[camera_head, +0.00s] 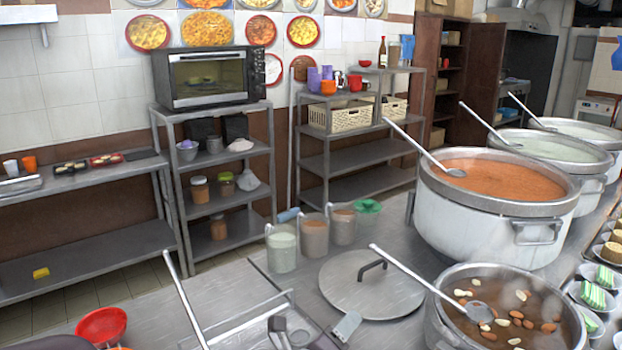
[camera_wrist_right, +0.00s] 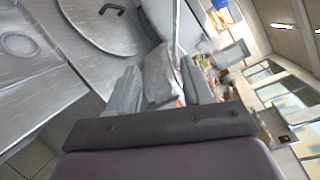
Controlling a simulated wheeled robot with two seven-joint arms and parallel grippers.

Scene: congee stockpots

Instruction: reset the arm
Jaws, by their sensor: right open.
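My right gripper (camera_head: 345,328) shows only in small part at the bottom of the head view, as a light grey piece just in front of the round steel lid (camera_head: 345,296). In the right wrist view the two grey fingers of my right gripper (camera_wrist_right: 160,88) stand apart, with nothing clearly held between them. The lid also shows at the top left of that view (camera_wrist_right: 85,12), beyond the fingers. The rest of my right arm is hidden below the head view. My left gripper is not in view.
A pot of brown broth (camera_head: 505,310) with a ladle stands at the lower right. A large pot of orange congee (camera_head: 490,225) stands behind it. Several clear containers (camera_head: 314,238) stand behind the lid. A red bowl (camera_head: 102,326) is at the lower left.

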